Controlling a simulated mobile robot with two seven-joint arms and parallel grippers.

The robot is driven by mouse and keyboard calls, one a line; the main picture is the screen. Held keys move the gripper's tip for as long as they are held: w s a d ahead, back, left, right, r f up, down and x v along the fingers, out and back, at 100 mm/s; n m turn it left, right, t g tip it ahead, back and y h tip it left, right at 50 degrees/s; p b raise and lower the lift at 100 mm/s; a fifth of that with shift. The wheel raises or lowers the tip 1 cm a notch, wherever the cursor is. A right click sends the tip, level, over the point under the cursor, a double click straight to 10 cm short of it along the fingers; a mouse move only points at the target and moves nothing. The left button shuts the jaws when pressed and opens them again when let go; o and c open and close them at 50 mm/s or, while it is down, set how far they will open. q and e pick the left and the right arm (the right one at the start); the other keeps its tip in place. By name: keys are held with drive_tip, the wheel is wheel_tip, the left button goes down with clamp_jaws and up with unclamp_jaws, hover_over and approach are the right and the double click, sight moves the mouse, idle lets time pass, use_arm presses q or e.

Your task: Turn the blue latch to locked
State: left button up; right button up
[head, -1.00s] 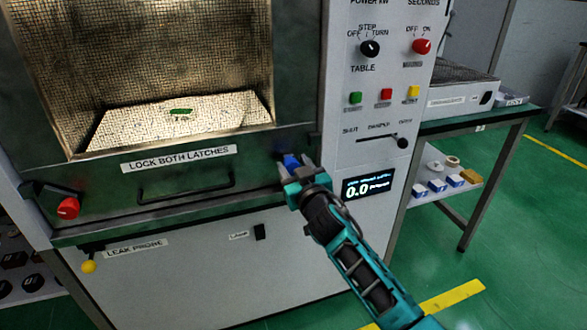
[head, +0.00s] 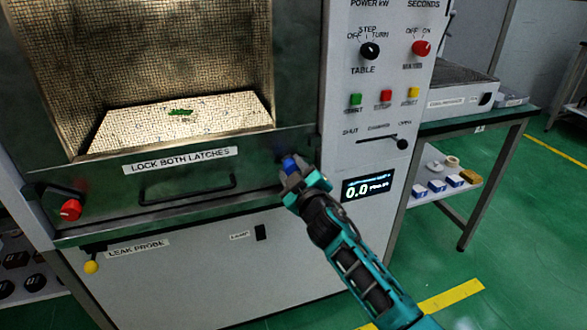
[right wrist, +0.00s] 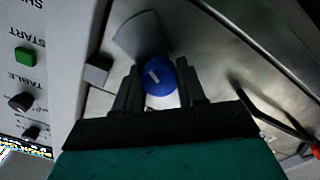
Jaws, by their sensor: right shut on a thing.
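The blue latch (head: 289,163) is at the right end of the oven door's lower edge in the head view. In the right wrist view its round blue knob (right wrist: 160,77), with a white mark, sits between the two fingers. My right gripper (head: 297,176) is shut on the blue latch; it also shows in the right wrist view (right wrist: 158,88). A grey metal plate (right wrist: 138,36) lies just beyond the knob. The red latch (head: 70,209) is at the door's lower left. My left gripper is not in view.
The door handle (head: 188,190) runs across the door left of the gripper. The control panel with a damper lever (head: 402,143) and a display (head: 368,187) is to the right. A yellow-tipped leak probe (head: 91,267) sticks out at lower left.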

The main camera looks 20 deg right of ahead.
drive_tip(key=n, duration=0.6)
drive_tip(key=shift+n+p, duration=0.3)
drive_tip(key=shift+p, duration=0.05)
drive_tip(key=n, duration=0.4)
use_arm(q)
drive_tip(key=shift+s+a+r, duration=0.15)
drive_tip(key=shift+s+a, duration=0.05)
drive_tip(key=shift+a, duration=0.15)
use_arm(e)
drive_tip(key=shift+n, duration=0.5)
use_arm(q)
drive_tip(key=shift+p, duration=0.3)
use_arm(e)
drive_tip(key=shift+n, duration=0.3)
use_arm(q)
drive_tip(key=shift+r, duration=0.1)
use_arm(e)
drive_tip(key=o, duration=1.1)
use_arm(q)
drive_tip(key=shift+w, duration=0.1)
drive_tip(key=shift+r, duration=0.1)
